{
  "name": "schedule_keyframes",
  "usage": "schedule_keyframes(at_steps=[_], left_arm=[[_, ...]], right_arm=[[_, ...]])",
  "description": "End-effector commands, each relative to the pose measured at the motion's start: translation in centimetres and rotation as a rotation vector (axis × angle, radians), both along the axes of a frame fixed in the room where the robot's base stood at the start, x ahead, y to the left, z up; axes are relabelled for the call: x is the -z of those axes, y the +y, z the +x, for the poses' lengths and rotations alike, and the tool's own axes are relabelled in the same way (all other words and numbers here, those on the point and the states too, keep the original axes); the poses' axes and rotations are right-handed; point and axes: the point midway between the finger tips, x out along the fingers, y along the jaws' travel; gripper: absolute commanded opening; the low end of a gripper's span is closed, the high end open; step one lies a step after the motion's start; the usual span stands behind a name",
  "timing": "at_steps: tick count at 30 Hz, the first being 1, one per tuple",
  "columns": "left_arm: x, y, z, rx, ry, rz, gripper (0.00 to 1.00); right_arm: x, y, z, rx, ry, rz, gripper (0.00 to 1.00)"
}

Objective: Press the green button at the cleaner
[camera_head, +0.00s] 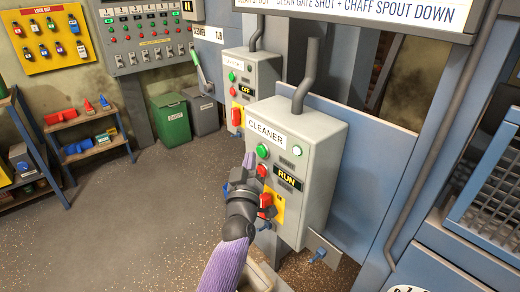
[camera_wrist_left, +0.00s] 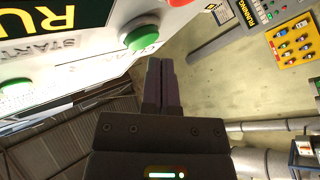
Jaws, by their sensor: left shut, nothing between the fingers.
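The grey cleaner box (camera_head: 318,150) stands in the middle of the head view, with a "CLEANER" label. Its round green button (camera_head: 262,151) is at the upper left of its front, above a red button (camera_head: 262,170). In the left wrist view the green button (camera_wrist_left: 140,34) is close beside my fingertips. My left gripper (camera_head: 249,160) is shut and empty, just left of the buttons. Its dark fingers (camera_wrist_left: 160,64) point up in the wrist view. I cannot tell whether they touch the button. The box's display (camera_head: 288,178) reads "RUN". My right gripper is not in view.
A pale lamp (camera_head: 297,151) sits right of the green button. A red switch on a yellow plate (camera_head: 277,206) is lower down, partly behind my arm. A similar control box (camera_head: 262,72) stands behind. Green and grey bins (camera_head: 171,124) are farther left. Floor on the left is clear.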

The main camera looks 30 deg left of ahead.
Motion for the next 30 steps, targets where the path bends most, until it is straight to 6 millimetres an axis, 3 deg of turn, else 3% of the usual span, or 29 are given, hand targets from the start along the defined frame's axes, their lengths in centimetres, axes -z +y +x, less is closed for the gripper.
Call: schedule_keyframes(at_steps=[8,21,30], left_arm=[[0.0,0.1,-0.3,-0.001,0.001,0.0,0.0],[-0.1,1.7,-4.2,0.0,0.002,0.002,0.0],[0.1,1.9,-4.6,0.0,0.0,0.0,0.0]], right_arm=[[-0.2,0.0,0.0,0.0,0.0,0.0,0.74],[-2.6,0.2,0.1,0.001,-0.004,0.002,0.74],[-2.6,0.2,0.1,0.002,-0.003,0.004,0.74]])
